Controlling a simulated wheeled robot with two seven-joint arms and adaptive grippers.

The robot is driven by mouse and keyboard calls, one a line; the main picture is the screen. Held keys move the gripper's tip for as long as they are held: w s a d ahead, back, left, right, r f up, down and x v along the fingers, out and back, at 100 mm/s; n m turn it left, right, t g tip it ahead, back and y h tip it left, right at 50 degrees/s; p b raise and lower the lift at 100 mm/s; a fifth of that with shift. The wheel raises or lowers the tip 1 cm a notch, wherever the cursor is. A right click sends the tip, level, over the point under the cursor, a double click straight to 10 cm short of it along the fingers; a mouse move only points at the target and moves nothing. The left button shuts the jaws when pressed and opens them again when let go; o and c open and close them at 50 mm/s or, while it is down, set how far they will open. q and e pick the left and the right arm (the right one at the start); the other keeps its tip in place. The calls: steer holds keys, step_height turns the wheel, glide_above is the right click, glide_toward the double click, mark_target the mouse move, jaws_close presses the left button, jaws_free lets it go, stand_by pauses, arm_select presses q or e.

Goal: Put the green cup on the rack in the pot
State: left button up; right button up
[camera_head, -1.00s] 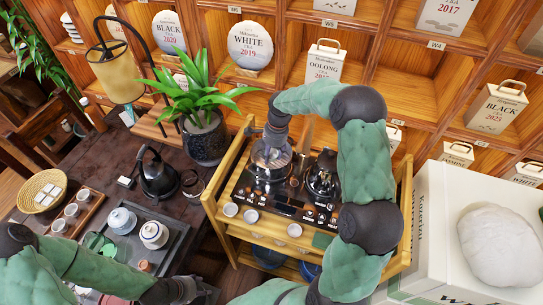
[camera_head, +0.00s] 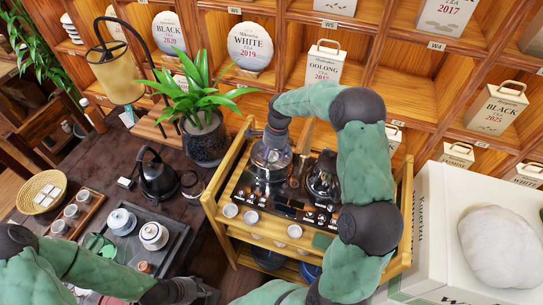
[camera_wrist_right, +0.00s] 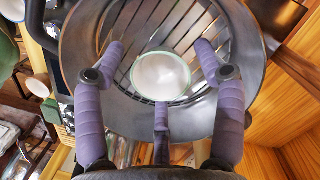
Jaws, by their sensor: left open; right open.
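The right wrist view looks down into the grey metal pot (camera_wrist_right: 235,105), with the slatted rack (camera_wrist_right: 200,28) inside it. The green cup (camera_wrist_right: 160,78), pale inside with a green rim, sits upright over the slats near the middle. My right gripper (camera_wrist_right: 160,62) is open, its purple fingers spread around the cup; no firm grip shows. In the head view the pot (camera_head: 271,168) is on the stove on the wooden stand, below my right gripper (camera_head: 275,142); the cup cannot be made out there. My left gripper (camera_head: 190,291) is low at the bottom, away from the pot.
A glass kettle (camera_head: 322,182) stands right of the pot. Several small cups line the stand's front edge (camera_head: 262,226). A potted plant (camera_head: 205,138) and black kettle (camera_head: 157,178) stand left. A white box (camera_head: 432,225) is at the right.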

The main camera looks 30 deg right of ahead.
mark_target(276, 157)
step_height(276, 157, up, 12)
steer(key=d+p, duration=0.1)
steer(key=p, duration=0.1)
steer(key=shift+d, duration=0.4)
stand_by(1.0)
